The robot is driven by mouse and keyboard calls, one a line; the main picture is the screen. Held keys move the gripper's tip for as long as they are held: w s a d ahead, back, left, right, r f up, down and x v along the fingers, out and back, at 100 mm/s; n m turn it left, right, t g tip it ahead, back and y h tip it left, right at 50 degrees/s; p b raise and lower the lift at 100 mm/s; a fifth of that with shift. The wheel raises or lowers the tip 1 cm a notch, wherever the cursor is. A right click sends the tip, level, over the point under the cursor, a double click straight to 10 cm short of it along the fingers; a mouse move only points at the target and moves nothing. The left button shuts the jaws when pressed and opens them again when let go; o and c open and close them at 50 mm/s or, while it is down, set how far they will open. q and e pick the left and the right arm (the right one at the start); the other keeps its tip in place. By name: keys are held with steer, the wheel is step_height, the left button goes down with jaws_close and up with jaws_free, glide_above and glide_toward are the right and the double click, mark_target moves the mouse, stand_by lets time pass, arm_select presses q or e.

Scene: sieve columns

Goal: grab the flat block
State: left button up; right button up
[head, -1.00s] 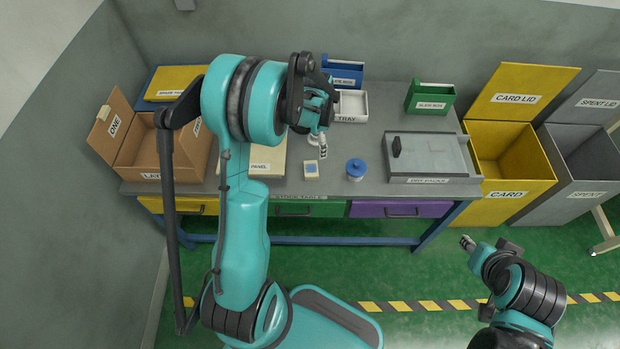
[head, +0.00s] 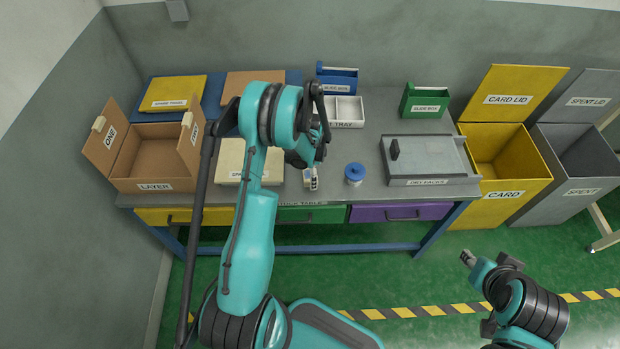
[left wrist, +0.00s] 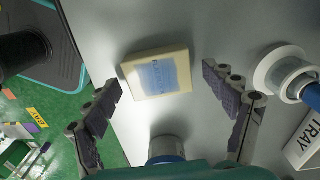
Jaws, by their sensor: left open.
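The flat block (left wrist: 157,75) is a thin cream slab with a pale blue printed label. It lies flat on the grey table, and in the head view my gripper mostly covers it. My left gripper (head: 313,179) is open above it. In the left wrist view the two fingers stand apart on either side of the block's near part, with visible gaps and no clear contact. My right gripper (head: 467,257) hangs over the green floor in front of the table, far from the block; its jaw opening is too small to tell.
A blue-lidded jar (head: 355,174) stands right of the block. A white-flanged blue piece (left wrist: 290,75) and the white tray (head: 346,111) are behind it. A cream panel (head: 232,161) lies left.

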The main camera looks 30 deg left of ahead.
arm_select(q)
steer(key=c, duration=1.2)
steer(key=shift+c, duration=0.2)
steer(key=shift+r, duration=0.15)
